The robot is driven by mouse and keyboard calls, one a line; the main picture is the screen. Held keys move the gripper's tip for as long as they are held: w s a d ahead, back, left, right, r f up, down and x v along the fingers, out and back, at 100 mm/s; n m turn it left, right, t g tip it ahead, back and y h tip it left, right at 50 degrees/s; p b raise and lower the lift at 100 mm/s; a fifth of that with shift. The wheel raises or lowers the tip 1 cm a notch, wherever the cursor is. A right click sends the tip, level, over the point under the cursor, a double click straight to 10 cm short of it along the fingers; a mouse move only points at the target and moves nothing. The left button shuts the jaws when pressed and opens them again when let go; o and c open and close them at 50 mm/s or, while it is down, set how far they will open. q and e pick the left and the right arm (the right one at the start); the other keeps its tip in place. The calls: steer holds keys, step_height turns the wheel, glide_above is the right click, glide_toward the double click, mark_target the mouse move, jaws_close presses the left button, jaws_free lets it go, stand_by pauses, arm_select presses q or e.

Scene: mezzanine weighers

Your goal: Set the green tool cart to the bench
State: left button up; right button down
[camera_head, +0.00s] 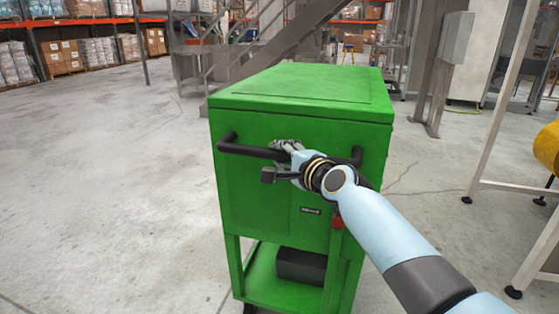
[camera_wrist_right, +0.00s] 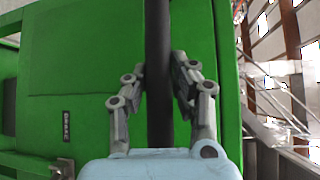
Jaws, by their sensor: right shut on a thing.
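The green tool cart (camera_head: 300,92) stands upright on the floor in the middle of the head view, its handle side facing me. A black bar handle (camera_head: 240,149) runs across its front near the top. My right gripper (camera_head: 284,150) is shut on the handle near its middle. In the right wrist view the two fingers of the gripper (camera_wrist_right: 160,95) lie on either side of the handle (camera_wrist_right: 158,30), with the cart's green panel (camera_wrist_right: 80,60) behind. The bench cannot be made out for sure. My left gripper does not show.
A black box (camera_head: 301,266) sits on the cart's lower shelf. A metal staircase (camera_head: 285,40) rises behind the cart. A grey post (camera_head: 436,75) and a white-legged frame (camera_head: 497,125) stand to the right, near a yellow rounded object (camera_head: 547,147). The concrete floor at left is clear.

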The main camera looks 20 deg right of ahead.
steer(key=shift+w+d+f, duration=0.2)
steer(key=shift+w+f, duration=0.05)
steer(key=c, duration=1.4)
jaws_free()
steer(key=shift+s, duration=0.1)
steer(key=o, duration=0.3)
steer(key=shift+s+a+r, duration=0.1)
steer(key=shift+s+r, duration=0.05)
steer(key=shift+r, duration=0.05)
steer(key=v, duration=1.1)
steer(key=shift+s, duration=0.4)
steer(key=shift+f, duration=0.15)
